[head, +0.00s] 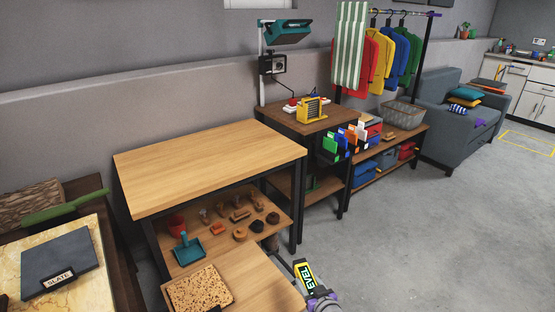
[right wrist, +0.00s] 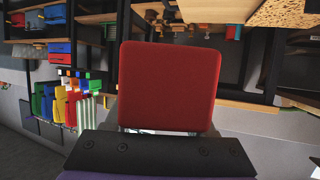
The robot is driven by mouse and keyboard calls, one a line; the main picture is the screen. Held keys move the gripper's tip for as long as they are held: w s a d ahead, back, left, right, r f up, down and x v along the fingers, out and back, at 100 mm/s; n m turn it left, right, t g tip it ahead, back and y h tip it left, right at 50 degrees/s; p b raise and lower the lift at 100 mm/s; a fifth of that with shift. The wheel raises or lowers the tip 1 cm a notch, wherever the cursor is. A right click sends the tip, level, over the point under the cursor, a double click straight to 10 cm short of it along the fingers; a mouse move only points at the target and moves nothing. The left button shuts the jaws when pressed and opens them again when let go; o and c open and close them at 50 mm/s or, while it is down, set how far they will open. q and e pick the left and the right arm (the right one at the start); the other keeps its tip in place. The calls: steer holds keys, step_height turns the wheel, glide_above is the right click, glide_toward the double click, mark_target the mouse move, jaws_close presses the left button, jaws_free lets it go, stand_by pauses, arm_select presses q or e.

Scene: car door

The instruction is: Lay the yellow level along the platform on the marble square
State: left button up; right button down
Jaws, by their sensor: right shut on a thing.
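No platform can be made out clearly. My left gripper is not in view.
A wooden table (head: 210,160) stands between the level and the wall, with a lower shelf of small items. A cork square (head: 200,288) lies on a wooden surface at the bottom. A green tool (head: 65,207) lies behind the slate. Grey floor to the right is clear.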

steer(key=s+d+r+m+h, duration=0.3)
steer(key=s+d+r+h, duration=0.1)
steer(key=s+d+r, duration=0.5)
arm_select(q)
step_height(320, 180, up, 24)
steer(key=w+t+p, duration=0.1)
steer(key=p, duration=2)
arm_select(e)
step_height(320, 180, up, 16)
steer(key=a, duration=0.1)
steer(key=shift+s+r+t, duration=0.25)
steer(key=shift+s+t, duration=0.05)
steer(key=shift+s, duration=0.05)
